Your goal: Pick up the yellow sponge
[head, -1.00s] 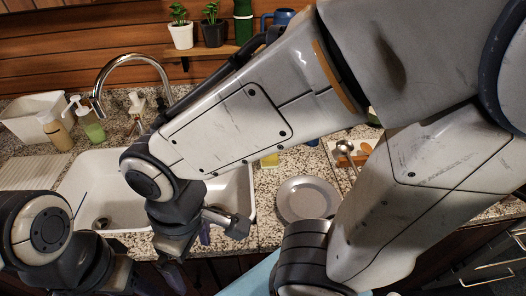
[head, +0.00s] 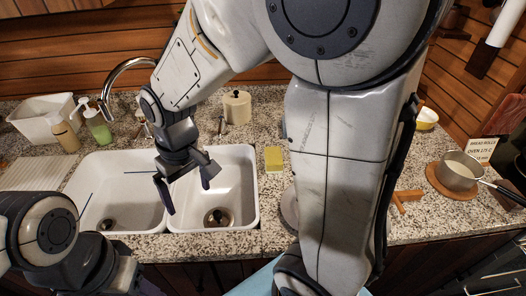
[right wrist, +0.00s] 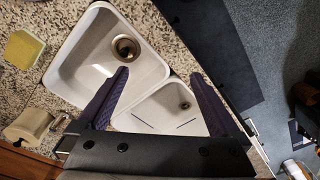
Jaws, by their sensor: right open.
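The yellow sponge (head: 273,158) lies on the granite counter just right of the sink in the head view. In the right wrist view the sponge (right wrist: 23,48) is at the upper left, outside the jaws. My right gripper (head: 190,196) hangs over the double sink, left of the sponge and apart from it. It is open and empty, with its two fingers (right wrist: 165,95) spread over the basins. My left arm comes in at the lower left of the head view; its gripper fingers are not shown.
The white double sink (head: 250,200) has a tall chrome faucet (head: 128,65). Soap bottles (head: 98,128) and a white bin (head: 40,115) stand at left. A cream canister (head: 237,106) stands behind the sink. A saucepan (head: 460,172) sits at right. My right arm hides part of the counter.

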